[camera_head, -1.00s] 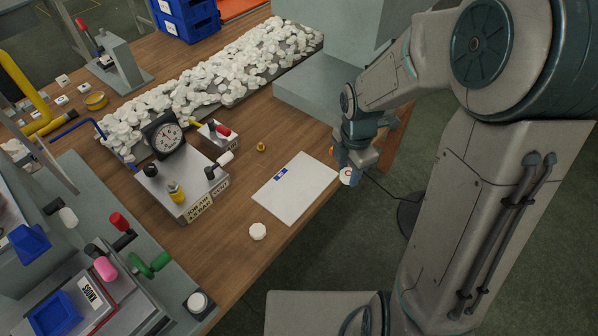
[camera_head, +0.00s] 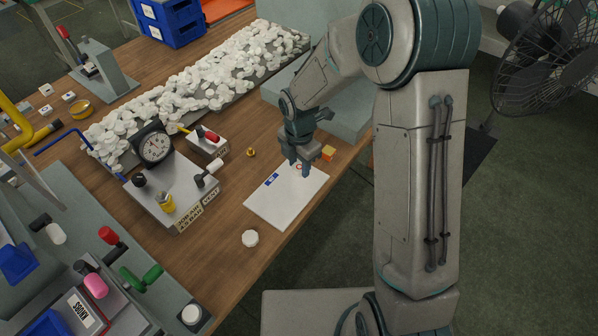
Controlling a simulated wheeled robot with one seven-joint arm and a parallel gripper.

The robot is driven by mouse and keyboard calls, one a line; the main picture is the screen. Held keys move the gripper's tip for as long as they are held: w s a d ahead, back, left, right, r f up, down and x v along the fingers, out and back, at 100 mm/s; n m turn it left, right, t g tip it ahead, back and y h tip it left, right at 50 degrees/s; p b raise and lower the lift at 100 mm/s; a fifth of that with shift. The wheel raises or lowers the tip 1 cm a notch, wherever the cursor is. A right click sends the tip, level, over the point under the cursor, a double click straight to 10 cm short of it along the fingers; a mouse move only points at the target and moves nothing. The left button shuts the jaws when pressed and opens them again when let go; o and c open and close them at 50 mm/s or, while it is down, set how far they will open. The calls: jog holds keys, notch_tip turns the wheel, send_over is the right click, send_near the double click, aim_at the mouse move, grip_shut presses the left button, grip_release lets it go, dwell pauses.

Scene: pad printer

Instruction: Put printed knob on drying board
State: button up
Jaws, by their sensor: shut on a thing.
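The printed knob (camera_head: 298,167) is a small white piece with a red mark on its face. My gripper (camera_head: 299,170) is shut on it, pointing down, and its fingers hide most of the knob. The drying board (camera_head: 285,199) appears to be the flat white board with a blue label, lying near the table's front edge. My gripper is over the board's far end. I cannot tell whether the knob touches the board. The rest of the board is bare.
A plain white knob (camera_head: 250,238) lies left of the board. An orange block (camera_head: 328,153) sits beyond its right corner. A box with a dial gauge (camera_head: 155,145), a small brass piece (camera_head: 251,152) and a tray heaped with white knobs (camera_head: 205,85) stand farther left and back.

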aim_at(299, 167)
jog(key=shift+w+f, duration=0.1)
jog(key=shift+f, duration=2)
jog(key=shift+f, duration=0.2)
jog(key=o, duration=1)
jog(key=shift+c, duration=0.2)
jog(key=shift+r, duration=0.1)
